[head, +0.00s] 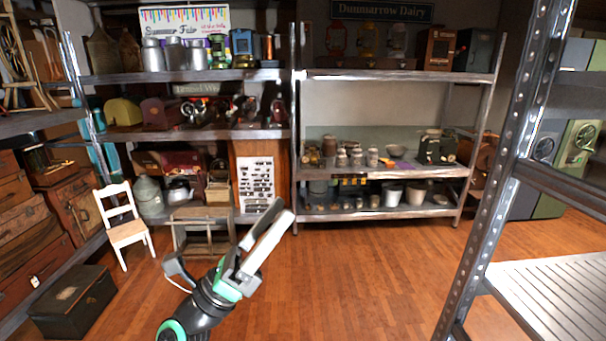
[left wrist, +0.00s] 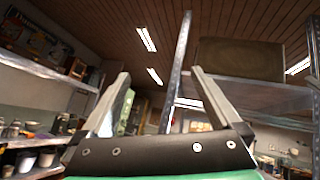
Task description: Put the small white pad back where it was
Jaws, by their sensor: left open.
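I cannot make out a small white pad in either view; items on the far shelves are too small to tell apart. My left gripper (head: 281,211) is raised above the wooden floor in the lower middle of the head view, its pale fingers pointing up and right. In the left wrist view the two fingers of this gripper (left wrist: 159,76) stand apart with nothing between them. It is open and empty, well in front of the shelves. My right gripper is in neither view.
A metal shelf unit (head: 385,204) with jars, pots and bowls stands at the back. A near metal rack post (head: 500,185) rises at right. A white chair (head: 124,226), a wooden crate (head: 203,231) and a dark chest (head: 72,303) stand at left. The middle floor is clear.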

